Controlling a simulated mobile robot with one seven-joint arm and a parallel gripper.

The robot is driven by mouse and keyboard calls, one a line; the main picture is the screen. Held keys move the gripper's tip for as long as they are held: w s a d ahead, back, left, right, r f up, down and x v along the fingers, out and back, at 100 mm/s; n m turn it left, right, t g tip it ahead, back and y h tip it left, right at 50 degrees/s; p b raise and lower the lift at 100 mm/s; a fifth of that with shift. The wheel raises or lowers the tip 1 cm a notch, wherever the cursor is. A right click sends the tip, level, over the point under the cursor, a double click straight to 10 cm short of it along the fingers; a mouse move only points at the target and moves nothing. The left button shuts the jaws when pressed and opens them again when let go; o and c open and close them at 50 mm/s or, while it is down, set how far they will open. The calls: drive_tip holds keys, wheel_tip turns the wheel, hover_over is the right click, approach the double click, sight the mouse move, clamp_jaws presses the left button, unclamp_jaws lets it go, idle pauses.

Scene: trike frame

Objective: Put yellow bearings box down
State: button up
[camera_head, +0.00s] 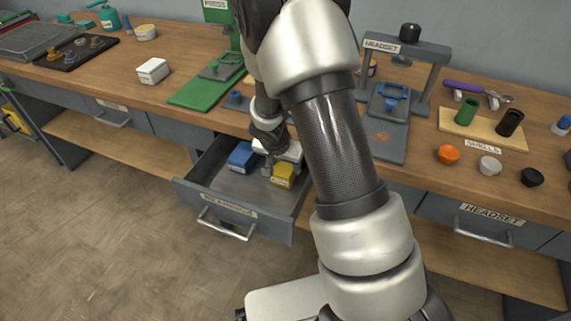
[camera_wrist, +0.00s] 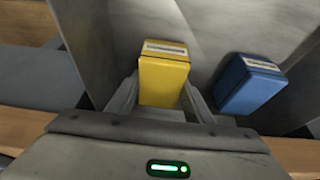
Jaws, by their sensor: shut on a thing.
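The yellow bearings box (camera_wrist: 163,75) is between the two fingers of my gripper (camera_wrist: 160,100) in the wrist view. My gripper is shut on it. In the head view the yellow box (camera_head: 283,175) shows low inside the open grey drawer (camera_head: 235,212), below my gripper (camera_head: 274,166). Whether its underside touches the drawer floor I cannot tell. A blue box (camera_head: 241,156) sits in the same drawer, to the left of the yellow box in the head view. In the wrist view the blue box (camera_wrist: 250,84) is on the right, apart from my gripper.
The wooden bench top (camera_head: 210,70) lies behind and above the drawer. A white box (camera_head: 153,71) and a green press base (camera_head: 207,92) stand on it. A headset press (camera_head: 405,65) is to the right. Drawer floor shows bare around the two boxes.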

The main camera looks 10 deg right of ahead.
drive_tip(key=shift+f, duration=0.3)
drive_tip(key=o, duration=1.3)
drive_tip(key=shift+r, duration=0.1)
drive_tip(key=shift+r, duration=0.3)
drive_tip(key=p+v, duration=0.2)
drive_tip(key=v, duration=0.9)
drive_tip(key=shift+s+a+r, duration=0.1)
drive_tip(key=shift+a, duration=0.1)
drive_tip(key=s+d+r+n+t+y, duration=0.1)
drive_tip(key=s+d+r+n, duration=0.1)
drive_tip(key=s+r, duration=0.65)
drive_tip(key=s+d+r+n, duration=0.15)
drive_tip(key=s+r, duration=0.35)
drive_tip(key=r, duration=0.6)
drive_tip(key=s+a+r+n+t+y, duration=0.1)
drive_tip(key=s+a+r+n, duration=0.1)
drive_tip(key=s, duration=0.6)
drive_tip(key=shift+r+n+y, duration=0.3)
drive_tip(key=shift+r+n, duration=0.2)
drive_tip(key=shift+n, duration=0.35)
